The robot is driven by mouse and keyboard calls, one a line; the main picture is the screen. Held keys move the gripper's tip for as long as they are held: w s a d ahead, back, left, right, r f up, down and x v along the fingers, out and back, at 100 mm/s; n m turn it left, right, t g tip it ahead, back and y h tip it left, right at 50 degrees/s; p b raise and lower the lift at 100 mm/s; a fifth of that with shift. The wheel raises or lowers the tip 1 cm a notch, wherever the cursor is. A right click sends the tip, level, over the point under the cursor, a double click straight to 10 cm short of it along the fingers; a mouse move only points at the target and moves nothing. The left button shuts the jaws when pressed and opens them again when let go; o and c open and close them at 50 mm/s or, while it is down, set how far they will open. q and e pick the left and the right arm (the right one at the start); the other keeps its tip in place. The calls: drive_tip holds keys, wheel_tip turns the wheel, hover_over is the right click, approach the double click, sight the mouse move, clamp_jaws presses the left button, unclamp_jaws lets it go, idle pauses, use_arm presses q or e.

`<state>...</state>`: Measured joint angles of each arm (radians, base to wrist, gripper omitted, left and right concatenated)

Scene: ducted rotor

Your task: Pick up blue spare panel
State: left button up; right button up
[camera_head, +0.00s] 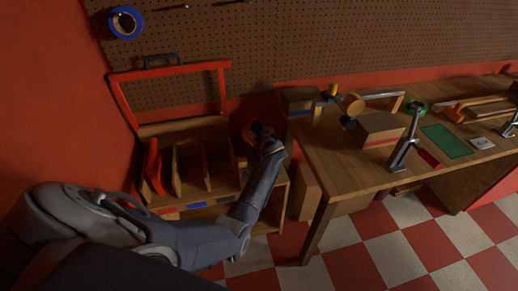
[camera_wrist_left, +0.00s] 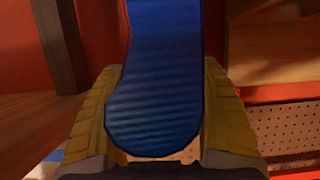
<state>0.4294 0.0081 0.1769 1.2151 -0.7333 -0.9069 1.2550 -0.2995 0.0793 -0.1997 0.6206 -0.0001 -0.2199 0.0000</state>
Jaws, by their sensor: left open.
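The blue panel (camera_wrist_left: 158,75), with a ribbed face and a rounded near end, fills the middle of the left wrist view. My left gripper (camera_wrist_left: 155,125) is open, with one yellow finger on each side of the panel's near end. I cannot tell whether the fingers touch it. In the head view my left gripper (camera_head: 268,146) is at the right end of the wooden rack, and only a small dark blue part of the panel (camera_head: 256,128) shows beside it. My right gripper is not in view.
The wooden rack (camera_head: 215,188) has upright dividers and holds a red panel (camera_head: 153,166) at its left. A red frame (camera_head: 170,72) stands behind it. The workbench (camera_head: 330,160) is close on the right, with several tools and a box (camera_head: 378,128). Checkered floor lies below.

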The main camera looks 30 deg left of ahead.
use_arm(q)
clamp_jaws()
idle(0.5)
drive_tip(key=shift+r, duration=0.1)
